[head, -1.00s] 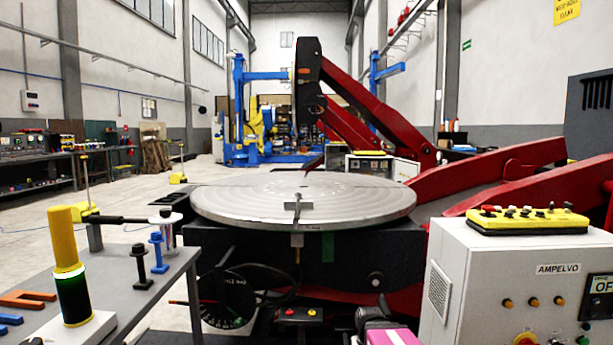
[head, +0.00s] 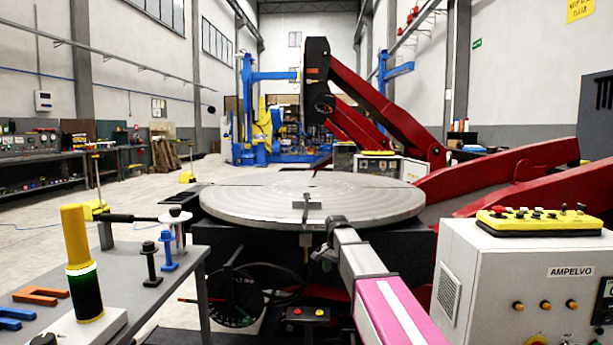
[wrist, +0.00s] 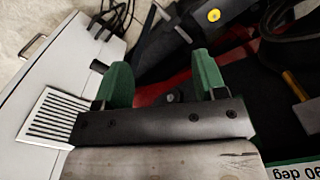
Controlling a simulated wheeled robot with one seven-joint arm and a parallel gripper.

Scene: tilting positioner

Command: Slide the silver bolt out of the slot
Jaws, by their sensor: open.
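The silver bolt (head: 306,207) shows in the head view as a small grey T-shaped piece at the near edge of the round metal table (head: 250,205). It appears to sit in a slot there, and a narrow grey part hangs below the rim under it. My gripper (wrist: 163,78) shows in the wrist view with two green fingers spread apart and nothing between them. In the head view my pink and grey arm reaches up toward the table's near edge, and its end is below and right of the bolt; the fingers cannot be made out there.
A white control cabinet (head: 515,290) stands at the right. A grey bench (head: 165,275) at the left holds a yellow-topped cylinder (head: 80,250), a black bolt (head: 150,265) and a blue bolt (head: 168,250). Red tilting arms (head: 500,175) rise behind the table.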

